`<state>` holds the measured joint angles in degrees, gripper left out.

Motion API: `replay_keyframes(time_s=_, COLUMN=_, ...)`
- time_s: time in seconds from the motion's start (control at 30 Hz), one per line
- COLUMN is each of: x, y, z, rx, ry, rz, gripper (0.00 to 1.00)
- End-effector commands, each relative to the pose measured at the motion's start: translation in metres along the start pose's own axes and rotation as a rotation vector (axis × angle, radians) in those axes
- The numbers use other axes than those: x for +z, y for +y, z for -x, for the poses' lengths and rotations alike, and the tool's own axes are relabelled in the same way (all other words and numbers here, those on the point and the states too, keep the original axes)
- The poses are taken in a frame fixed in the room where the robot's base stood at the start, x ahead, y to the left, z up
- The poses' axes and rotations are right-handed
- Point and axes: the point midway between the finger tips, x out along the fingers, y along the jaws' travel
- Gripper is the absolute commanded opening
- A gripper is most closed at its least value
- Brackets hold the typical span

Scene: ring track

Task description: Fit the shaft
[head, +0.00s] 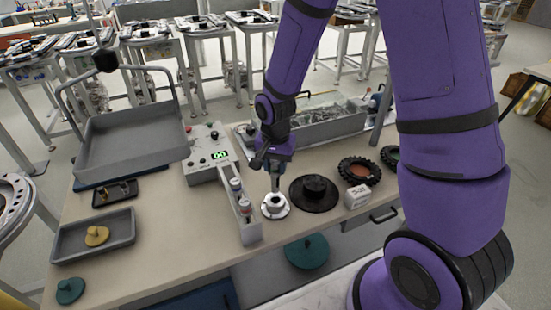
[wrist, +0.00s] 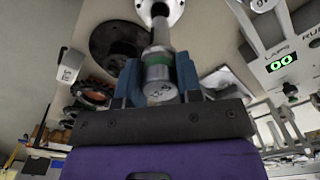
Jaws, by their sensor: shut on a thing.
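My gripper (head: 272,182) is shut on a silver shaft (wrist: 158,54) with a green band, between blue fingers in the wrist view. In the head view the shaft points down at a pale round flange (head: 275,208) on the bench, and it looks close to upright. The flange also shows at the top of the wrist view (wrist: 174,12). The shaft's far end meets the flange's middle in the picture; I cannot tell whether it is inside the bore or just above it. A narrow grey rack (head: 247,231) left of the flange holds other banded shafts (head: 236,186).
A dark round disc (head: 314,194) lies close right of the flange, with a white block (head: 356,197) and a black tyre-like ring (head: 360,170) beyond. A control box (head: 206,153) with a green display stands behind the rack.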

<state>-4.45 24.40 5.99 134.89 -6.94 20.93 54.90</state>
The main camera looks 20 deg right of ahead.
Motion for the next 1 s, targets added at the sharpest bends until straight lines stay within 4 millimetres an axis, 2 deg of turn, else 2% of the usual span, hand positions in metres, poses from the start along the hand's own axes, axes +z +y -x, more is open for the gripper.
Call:
replay_keyframes(time_s=0.33, x=0.000, y=0.000, z=-0.020, rx=0.001, ry=-0.001, rz=0.000, gripper=0.00)
replay_keyframes(time_s=1.0, x=0.000, y=0.000, z=-0.023, rx=0.000, ry=0.000, rz=-0.001, gripper=0.00)
